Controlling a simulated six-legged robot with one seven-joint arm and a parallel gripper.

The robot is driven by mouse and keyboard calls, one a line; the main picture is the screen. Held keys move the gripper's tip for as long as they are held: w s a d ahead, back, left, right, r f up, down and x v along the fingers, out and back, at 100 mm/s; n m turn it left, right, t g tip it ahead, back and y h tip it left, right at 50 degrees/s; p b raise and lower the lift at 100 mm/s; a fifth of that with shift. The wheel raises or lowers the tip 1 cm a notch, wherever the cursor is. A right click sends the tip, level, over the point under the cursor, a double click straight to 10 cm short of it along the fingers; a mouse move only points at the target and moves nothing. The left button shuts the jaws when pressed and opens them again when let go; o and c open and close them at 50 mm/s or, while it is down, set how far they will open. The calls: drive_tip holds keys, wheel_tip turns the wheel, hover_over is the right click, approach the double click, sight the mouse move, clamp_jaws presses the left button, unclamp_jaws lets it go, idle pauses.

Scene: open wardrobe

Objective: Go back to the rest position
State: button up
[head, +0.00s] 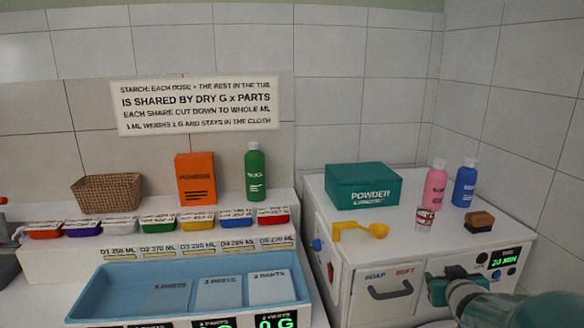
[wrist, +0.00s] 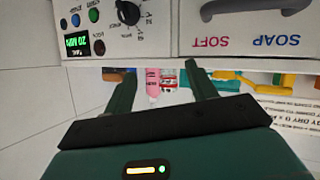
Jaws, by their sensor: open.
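My gripper (head: 446,282) is at the lower right in the head view, in front of the white washing machine (head: 345,280), between its soap drawer and its display (head: 504,257). My teal arm comes in from the lower right corner. In the wrist view, which is upside down, my gripper (wrist: 162,82) has two dark green fingers spread apart with nothing held between them. The drawer front (wrist: 245,25) and the black dial (wrist: 127,12) show beyond the fingers. The head view cannot show clearly whether the fingers touch the machine.
On the machine stand a green powder box (head: 363,185), yellow scoop (head: 362,229), small jar (head: 424,218), pink bottle (head: 435,184), blue bottle (head: 465,183) and brush (head: 479,221). At left are a blue tray (head: 120,287), several coloured tubs, an orange box (head: 196,178) and a green bottle (head: 255,172).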

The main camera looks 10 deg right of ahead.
drive_tip(key=s+a+r+n+g+y, duration=0.1)
drive_tip(key=s+a+g+y, duration=0.1)
drive_tip(key=s+a, duration=0.7)
drive_tip(key=s+a+r+n+g+y, duration=0.1)
drive_tip(key=s+a+g+y, duration=0.2)
drive_tip(key=s+a, duration=0.6)
drive_tip(key=a+g, duration=0.1)
drive_tip(key=a, duration=0.7)
drive_tip(key=shift+s+a+g, duration=0.25)
drive_tip(key=shift+a+g, duration=0.15)
drive_tip(key=shift+d, duration=0.2)
